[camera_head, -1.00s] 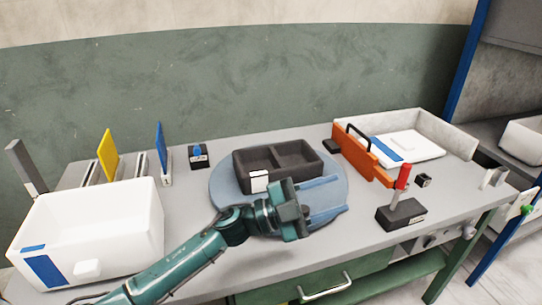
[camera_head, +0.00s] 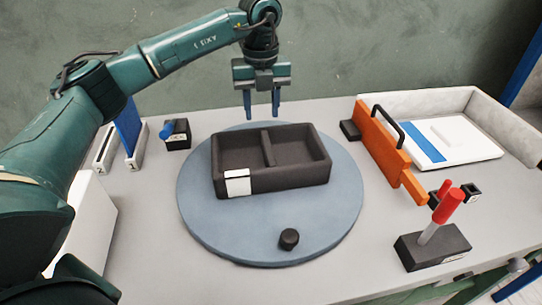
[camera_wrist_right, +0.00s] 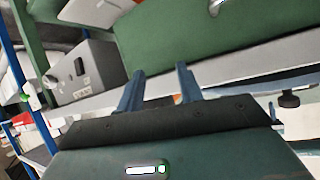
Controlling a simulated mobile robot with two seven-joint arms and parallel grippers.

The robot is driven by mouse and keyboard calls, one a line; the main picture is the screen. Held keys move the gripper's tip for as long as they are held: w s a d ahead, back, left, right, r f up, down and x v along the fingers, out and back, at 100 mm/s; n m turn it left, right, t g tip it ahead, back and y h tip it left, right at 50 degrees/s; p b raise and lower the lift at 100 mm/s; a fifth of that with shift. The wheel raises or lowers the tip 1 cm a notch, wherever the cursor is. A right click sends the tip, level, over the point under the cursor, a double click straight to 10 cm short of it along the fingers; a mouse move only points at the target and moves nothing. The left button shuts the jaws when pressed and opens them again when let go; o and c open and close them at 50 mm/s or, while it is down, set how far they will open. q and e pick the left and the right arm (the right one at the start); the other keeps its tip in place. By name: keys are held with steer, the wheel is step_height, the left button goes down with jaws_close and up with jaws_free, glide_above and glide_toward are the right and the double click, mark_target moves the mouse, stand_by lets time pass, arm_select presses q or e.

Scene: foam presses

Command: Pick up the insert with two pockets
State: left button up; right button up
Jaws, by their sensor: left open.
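The insert with two pockets (camera_head: 290,178) is a dark, open foam tray with one divider and a white label on its front left. It lies on a round blue disc (camera_head: 215,235) in the head view. My left gripper (camera_head: 262,114) is open and empty, fingers pointing down, above and behind the insert's back wall and not touching it. My right gripper (camera_wrist_right: 160,72) shows in the right wrist view with its blue fingers apart and nothing between them. The insert is not recognisable in that view.
A black knob (camera_head: 289,239) stands on the disc's front. To the right are an orange fence (camera_head: 385,150) with a black handle, a white tray (camera_head: 455,141) and a black block with a red handle (camera_head: 433,248). A white bin (camera_head: 86,225) is partly hidden by my left arm.

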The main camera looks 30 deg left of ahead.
arm_select(q)
glide_above(267, 142)
steer(key=a, duration=0.1)
step_height(267, 142, down, 4)
steer(key=shift+f, duration=0.25)
steer(key=shift+d+f+p, duration=0.25)
steer(key=shift+f, duration=1.1)
steer(key=shift+d+f+p, duration=0.2)
steer(key=shift+d+f, duration=0.05)
steer(key=shift+f, duration=1.05)
steer(key=shift+c, duration=0.5)
jaws_close()
